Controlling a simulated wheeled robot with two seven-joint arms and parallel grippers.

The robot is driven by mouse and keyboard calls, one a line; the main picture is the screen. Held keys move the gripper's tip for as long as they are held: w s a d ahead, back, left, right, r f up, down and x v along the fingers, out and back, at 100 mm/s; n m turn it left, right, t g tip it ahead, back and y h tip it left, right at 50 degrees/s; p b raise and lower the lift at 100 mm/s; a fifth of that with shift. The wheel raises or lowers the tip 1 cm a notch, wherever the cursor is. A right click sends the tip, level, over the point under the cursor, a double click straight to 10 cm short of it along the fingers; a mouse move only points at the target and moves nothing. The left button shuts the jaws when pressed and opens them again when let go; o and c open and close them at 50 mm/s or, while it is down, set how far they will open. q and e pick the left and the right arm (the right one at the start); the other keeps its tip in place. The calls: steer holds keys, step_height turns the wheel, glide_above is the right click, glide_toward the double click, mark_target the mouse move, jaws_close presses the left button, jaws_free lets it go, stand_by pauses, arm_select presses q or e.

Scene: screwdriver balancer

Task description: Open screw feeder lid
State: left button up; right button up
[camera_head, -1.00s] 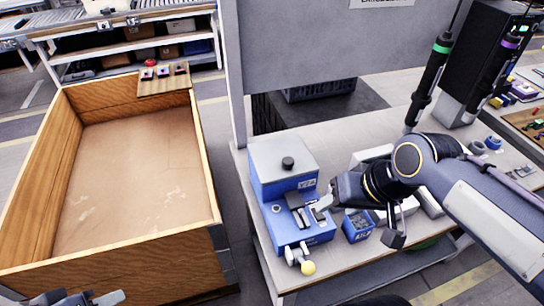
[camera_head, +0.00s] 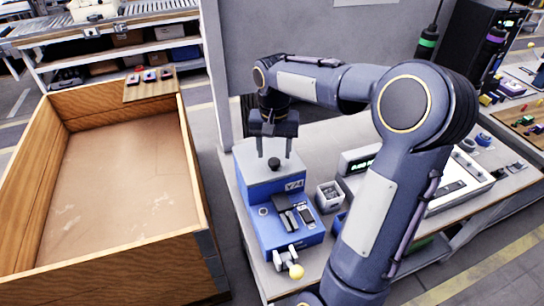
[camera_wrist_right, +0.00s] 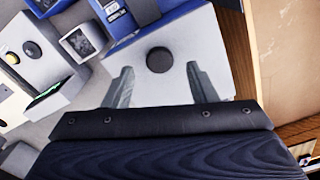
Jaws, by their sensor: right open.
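The screw feeder (camera_head: 290,225) is a blue box on the workbench with a grey lid (camera_head: 252,172) on its taller rear part. A round black knob (camera_head: 274,163) stands on the lid; the lid lies closed. My right gripper (camera_head: 274,150) points down over the lid, its two fingers apart on either side of the knob. The right wrist view shows the lid (camera_wrist_right: 185,60), the knob (camera_wrist_right: 160,59) and the open fingers (camera_wrist_right: 160,88) flanking it, with nothing between them but the knob. Whether they touch it cannot be told. My left gripper is not in the head view.
A large open wooden crate (camera_head: 200,180) stands left of the workbench. A small bin (camera_head: 329,196) and a device with a green display (camera_head: 362,163) stand right of the feeder. My right arm hides part of the bench. A grey panel rises behind.

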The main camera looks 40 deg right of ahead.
mark_target(274, 161)
steer(key=shift+f, duration=1.55)
jaws_close()
